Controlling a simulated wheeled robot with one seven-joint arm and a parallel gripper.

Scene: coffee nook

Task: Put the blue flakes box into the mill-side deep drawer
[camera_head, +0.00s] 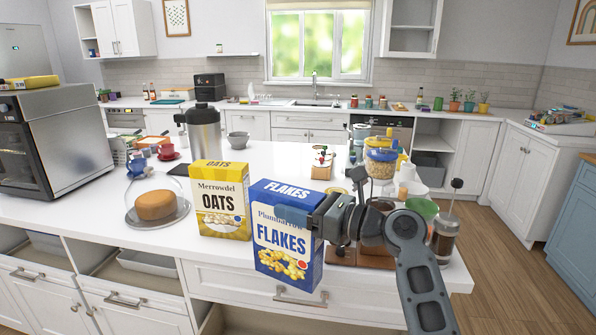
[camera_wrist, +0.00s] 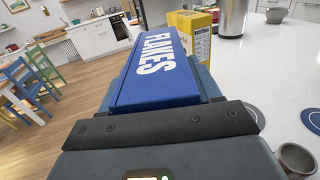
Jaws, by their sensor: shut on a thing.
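The blue flakes box (camera_head: 284,262) is upright in my gripper (camera_head: 300,216), which is shut on its upper right part. In the head view the box overlaps the island's front edge and a white drawer front (camera_head: 345,306), which looks shut and has a bar handle (camera_head: 301,297). The box seems held in the air in front of it. In the wrist view the box (camera_wrist: 158,80) lies beyond my gripper's dark jaw plate (camera_wrist: 165,125). I cannot tell for sure which drawer is the mill-side deep one.
A yellow oats box (camera_head: 221,222) stands left of the flakes box. A cake under a dome (camera_head: 156,205), a steel flask (camera_head: 204,130) and an oven (camera_head: 60,140) are farther left. A press pot (camera_head: 445,238) and jars crowd the right end. Open bays with trays (camera_head: 150,262) are lower left.

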